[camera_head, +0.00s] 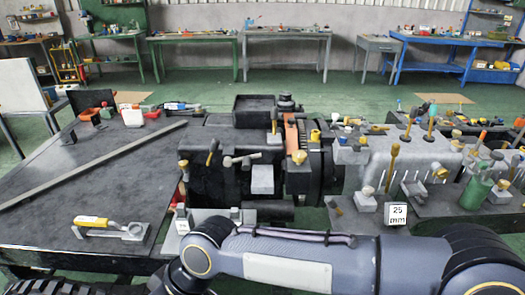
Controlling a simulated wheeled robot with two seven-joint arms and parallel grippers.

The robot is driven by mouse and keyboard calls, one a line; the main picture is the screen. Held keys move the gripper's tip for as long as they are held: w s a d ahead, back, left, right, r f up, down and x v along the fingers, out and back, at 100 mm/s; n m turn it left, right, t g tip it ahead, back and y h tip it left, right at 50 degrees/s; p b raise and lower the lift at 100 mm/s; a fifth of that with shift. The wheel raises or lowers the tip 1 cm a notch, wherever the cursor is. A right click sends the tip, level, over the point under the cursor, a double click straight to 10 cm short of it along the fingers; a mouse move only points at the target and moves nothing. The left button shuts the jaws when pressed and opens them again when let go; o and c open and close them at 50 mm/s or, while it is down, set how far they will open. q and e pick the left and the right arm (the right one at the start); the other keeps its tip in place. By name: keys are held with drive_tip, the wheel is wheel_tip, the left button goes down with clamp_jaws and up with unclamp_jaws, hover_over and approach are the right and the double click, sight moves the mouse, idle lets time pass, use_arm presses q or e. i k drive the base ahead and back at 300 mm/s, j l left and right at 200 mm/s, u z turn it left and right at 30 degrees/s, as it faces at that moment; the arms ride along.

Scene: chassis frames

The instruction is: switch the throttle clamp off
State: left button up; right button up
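A clamp with a yellow handle (92,221) lies on the dark left table near its front edge, and looks like the throttle clamp. Its handle lies about level, over a grey metal base with a ring-shaped end on the right. I cannot tell its switch state from this view. One of my arms, grey-blue with a pale panel, crosses the bottom of the view from the right, in front of the bench. Neither of my grippers shows.
A long grey bar (95,163) lies across the left table. A dark machine block (215,165) with small levers fills the middle.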

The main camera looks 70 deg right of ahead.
sight(214, 145)
drive_tip(key=z, duration=2)
drive_tip(key=i+l+u, duration=0.25)
drive_tip(key=i+u, duration=0.2)
drive_tip(key=i+l+u, duration=0.4)
